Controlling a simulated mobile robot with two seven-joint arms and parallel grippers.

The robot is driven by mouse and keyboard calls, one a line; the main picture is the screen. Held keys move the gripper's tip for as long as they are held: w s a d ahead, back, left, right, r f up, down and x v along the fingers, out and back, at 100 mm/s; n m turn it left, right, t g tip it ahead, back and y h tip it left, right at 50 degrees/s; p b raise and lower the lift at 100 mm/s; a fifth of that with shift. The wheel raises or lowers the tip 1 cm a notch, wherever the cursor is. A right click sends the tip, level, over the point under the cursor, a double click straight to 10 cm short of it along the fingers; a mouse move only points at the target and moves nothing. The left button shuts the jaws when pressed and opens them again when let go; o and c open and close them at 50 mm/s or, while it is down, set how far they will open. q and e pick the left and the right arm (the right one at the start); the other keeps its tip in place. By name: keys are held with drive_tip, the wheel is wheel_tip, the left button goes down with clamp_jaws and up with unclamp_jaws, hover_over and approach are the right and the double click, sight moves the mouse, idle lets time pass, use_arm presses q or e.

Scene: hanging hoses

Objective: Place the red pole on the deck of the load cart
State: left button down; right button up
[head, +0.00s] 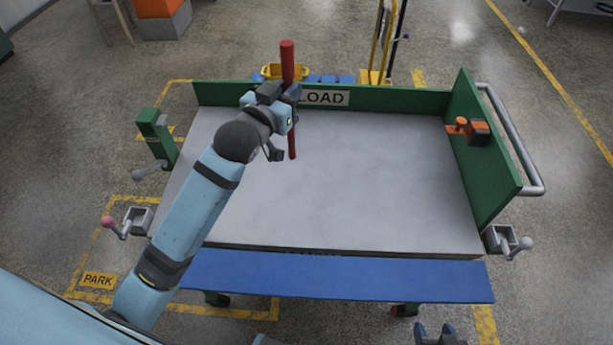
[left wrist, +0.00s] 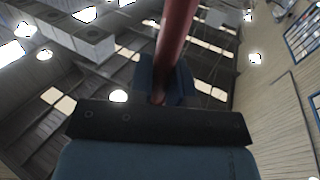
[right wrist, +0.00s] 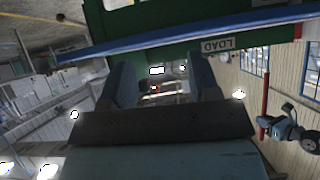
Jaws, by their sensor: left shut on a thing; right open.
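The red pole (head: 287,62) stands roughly upright in my left gripper (head: 284,98), above the back part of the load cart's grey deck (head: 340,190). The gripper is shut on the pole's middle. Whether the pole's lower end touches the deck cannot be told. In the left wrist view the pole (left wrist: 178,35) runs up from between the fingers. The right wrist view shows the pole (right wrist: 264,95) and left arm at the right edge. My right gripper (head: 440,335) is open and empty at the bottom of the head view, in front of the cart.
The cart has a green back wall with a LOAD sign (head: 322,98), a green right wall (head: 483,150) with an orange and black device (head: 473,130), and a blue front ledge (head: 340,277). Crank handles (head: 125,224) stick out at its sides. The deck is otherwise bare.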

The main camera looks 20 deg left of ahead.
use_arm(q)
drive_tip(key=w+r+m+h+b, duration=0.2)
drive_tip(key=w+r+b, duration=0.2)
drive_tip(key=w+b, duration=0.1)
wheel_tip(320, 180, down, 20)
drive_tip(key=b, duration=0.1)
drive_tip(key=shift+w+d+r+g+h+b, duration=0.25)
drive_tip(key=shift+d+g+h+b, duration=0.05)
drive_tip(key=shift+d+g+b, duration=0.1)
drive_tip(key=c, duration=1.1)
unclamp_jaws()
drive_tip(key=shift+f, duration=0.15)
drive_tip(key=shift+o, duration=0.2)
drive_tip(key=v, duration=1.2)
